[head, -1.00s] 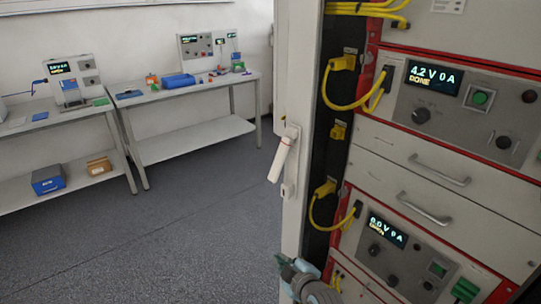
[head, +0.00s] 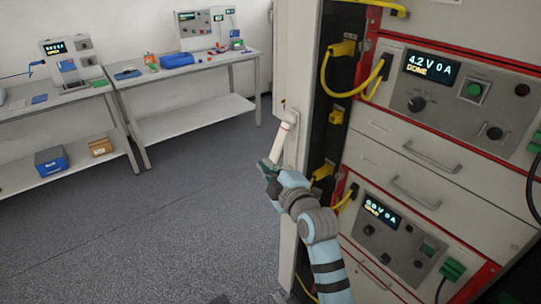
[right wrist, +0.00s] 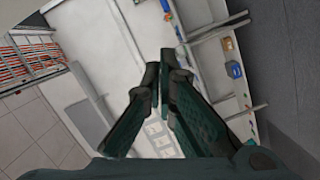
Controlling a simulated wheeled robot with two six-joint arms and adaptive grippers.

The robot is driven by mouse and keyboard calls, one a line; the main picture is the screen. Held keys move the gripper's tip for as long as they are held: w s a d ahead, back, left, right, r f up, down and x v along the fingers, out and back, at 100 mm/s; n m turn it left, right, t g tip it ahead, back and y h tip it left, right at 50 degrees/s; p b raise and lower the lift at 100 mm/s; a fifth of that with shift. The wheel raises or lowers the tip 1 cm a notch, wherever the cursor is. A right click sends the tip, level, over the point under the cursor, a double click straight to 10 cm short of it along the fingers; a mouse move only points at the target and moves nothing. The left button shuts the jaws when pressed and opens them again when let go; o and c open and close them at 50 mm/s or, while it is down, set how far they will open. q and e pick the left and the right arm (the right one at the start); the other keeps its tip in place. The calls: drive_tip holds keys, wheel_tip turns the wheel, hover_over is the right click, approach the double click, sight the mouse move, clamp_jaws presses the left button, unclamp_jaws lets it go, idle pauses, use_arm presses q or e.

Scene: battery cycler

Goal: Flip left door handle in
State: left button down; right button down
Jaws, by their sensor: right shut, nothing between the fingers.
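My right gripper (head: 266,166) is shut and empty at the handle's lower end. I cannot tell whether it touches the handle. In the right wrist view the dark fingers (right wrist: 166,66) point away from the camera; the handle cannot be made out there. My left gripper is not in view.
The cabinet's cycler units (head: 440,95), drawers with bar handles and yellow cables (head: 338,82) stand close right of my arm. Two benches with devices (head: 185,70) stand at the back left. The floor (head: 150,235) between is clear.

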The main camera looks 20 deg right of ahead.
sight(270, 156)
drive_tip(key=w+d, duration=0.1)
drive_tip(key=w, duration=0.1)
drive_tip(key=w+f, duration=0.1)
drive_tip(key=w, duration=0.1)
drive_tip(key=w+d+f, duration=0.1)
drive_tip(key=w, duration=0.2)
drive_tip(key=shift+w+d+f, duration=0.1)
drive_tip(key=shift+d+f, duration=0.1)
drive_tip(key=shift+d, duration=0.15)
drive_tip(key=shift+a, duration=0.1)
